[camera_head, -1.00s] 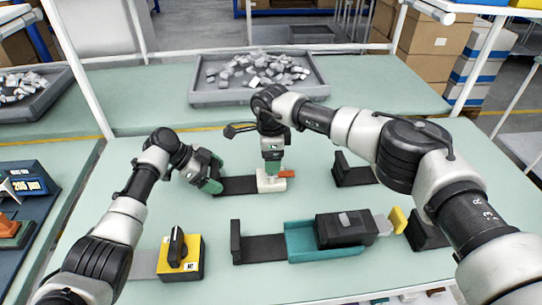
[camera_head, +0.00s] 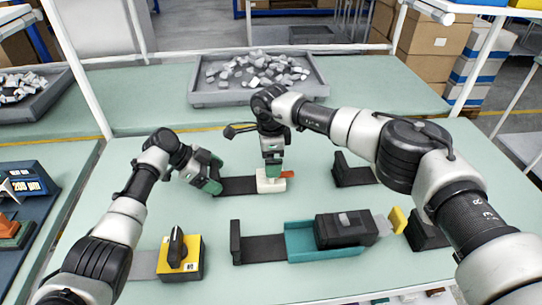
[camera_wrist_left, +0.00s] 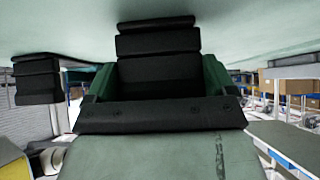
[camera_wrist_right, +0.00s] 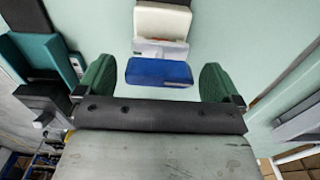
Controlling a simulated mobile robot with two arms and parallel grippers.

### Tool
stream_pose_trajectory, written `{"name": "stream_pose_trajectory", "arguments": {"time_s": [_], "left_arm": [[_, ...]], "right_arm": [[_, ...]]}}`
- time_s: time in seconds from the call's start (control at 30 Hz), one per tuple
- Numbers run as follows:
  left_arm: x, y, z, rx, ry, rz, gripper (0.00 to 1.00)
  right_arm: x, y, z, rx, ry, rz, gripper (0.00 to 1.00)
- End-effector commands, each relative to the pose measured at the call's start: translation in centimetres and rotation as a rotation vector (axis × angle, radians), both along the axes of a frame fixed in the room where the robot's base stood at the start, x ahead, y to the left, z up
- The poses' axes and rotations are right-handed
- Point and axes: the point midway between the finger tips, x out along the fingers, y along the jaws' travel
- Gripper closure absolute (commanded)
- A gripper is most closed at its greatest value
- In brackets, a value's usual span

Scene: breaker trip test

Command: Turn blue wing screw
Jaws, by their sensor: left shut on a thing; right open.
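The blue wing screw (camera_wrist_right: 158,72) shows in the right wrist view as a flat blue wing in front of the white block (camera_wrist_right: 162,25). My right gripper (camera_wrist_right: 160,84) is open, with one green finger on each side of the wing and gaps between. In the head view my right gripper (camera_head: 271,170) points down over the white block (camera_head: 270,185) and hides the screw. An orange piece (camera_head: 286,174) sticks out to its right. My left gripper (camera_head: 213,184) is shut on the black fixture (camera_head: 238,185) left of the white block. Its fingers flank the black stepped end (camera_wrist_left: 160,70) in the left wrist view.
A yellow block with a black knob (camera_head: 180,262) and a teal holder (camera_head: 308,248) with a black box (camera_head: 345,229) stand nearer me. A grey tray of parts (camera_head: 258,95) is at the back. A black bracket (camera_head: 352,175) stands at right. Clear mat lies between them.

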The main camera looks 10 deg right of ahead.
Motion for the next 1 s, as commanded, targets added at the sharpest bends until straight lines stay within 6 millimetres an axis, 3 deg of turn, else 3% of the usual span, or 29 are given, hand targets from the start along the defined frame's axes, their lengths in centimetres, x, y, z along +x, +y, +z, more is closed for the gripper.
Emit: {"name": "stream_pose_trajectory", "arguments": {"time_s": [0.17,0.6,0.8,1.0], "left_arm": [[0.0,0.0,0.0,0.002,0.001,0.0,0.53],[0.0,0.0,-0.1,0.002,0.001,-0.001,0.53],[0.0,0.0,0.0,0.001,0.001,-0.001,0.53],[0.0,0.0,0.0,0.001,0.001,-0.001,0.53]], "right_arm": [[0.1,0.0,2.0,0.002,-0.004,0.0,0.04],[0.1,0.0,10.5,0.0,-0.003,0.0,0.04],[0.1,0.0,11.9,0.001,-0.001,0.0,0.04],[0.1,0.0,12.0,0.0,0.0,0.0,0.04]]}}
